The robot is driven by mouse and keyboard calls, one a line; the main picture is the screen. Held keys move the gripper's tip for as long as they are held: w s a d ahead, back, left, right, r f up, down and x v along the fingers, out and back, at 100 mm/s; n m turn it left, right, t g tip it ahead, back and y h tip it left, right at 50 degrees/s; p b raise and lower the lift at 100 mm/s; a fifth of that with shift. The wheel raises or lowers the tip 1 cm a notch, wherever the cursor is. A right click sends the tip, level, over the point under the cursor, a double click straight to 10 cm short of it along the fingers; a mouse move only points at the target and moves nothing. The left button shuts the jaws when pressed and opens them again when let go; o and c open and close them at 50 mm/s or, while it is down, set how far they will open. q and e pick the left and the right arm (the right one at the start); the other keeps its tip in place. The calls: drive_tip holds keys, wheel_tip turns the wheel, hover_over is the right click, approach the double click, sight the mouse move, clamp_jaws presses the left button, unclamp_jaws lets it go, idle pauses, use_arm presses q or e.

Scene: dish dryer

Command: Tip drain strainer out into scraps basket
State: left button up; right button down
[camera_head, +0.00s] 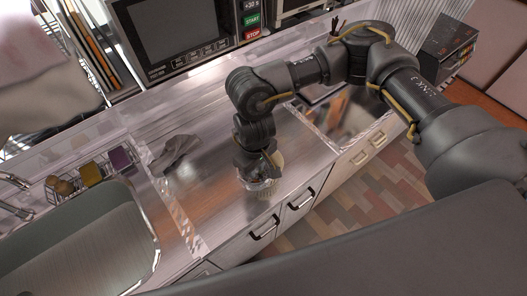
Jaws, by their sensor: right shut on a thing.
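My right arm reaches in from the right, and my right gripper (257,170) points down over the metal counter, near its front edge. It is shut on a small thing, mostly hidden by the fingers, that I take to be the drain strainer. A pale, partly see-through rounded thing (262,188) shows just below the fingers, and a cream-coloured edge shows beside them. I cannot tell whether these are the strainer or the scraps basket, or whether they touch. My left gripper is out of view.
A sink basin (85,250) is at the lower left, with a faucet (14,181) behind. A caddy with sponges (90,174) stands at its back edge. A grey cloth (175,152) lies on the counter (205,185). A microwave (175,35) stands at the back.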

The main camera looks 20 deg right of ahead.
drive_tip(key=a+f+m+p, duration=0.15)
drive_tip(key=a+p, duration=0.45)
drive_tip(key=a, duration=0.6)
drive_tip(key=shift+m, duration=0.55)
drive_tip(key=w+f, duration=0.1)
drive_tip(key=w+d+f+p, duration=0.1)
drive_tip(key=w, duration=0.1)
drive_tip(key=w+d+f, duration=0.1)
drive_tip(key=shift+w+p, duration=0.3)
drive_tip(key=shift+p, duration=0.1)
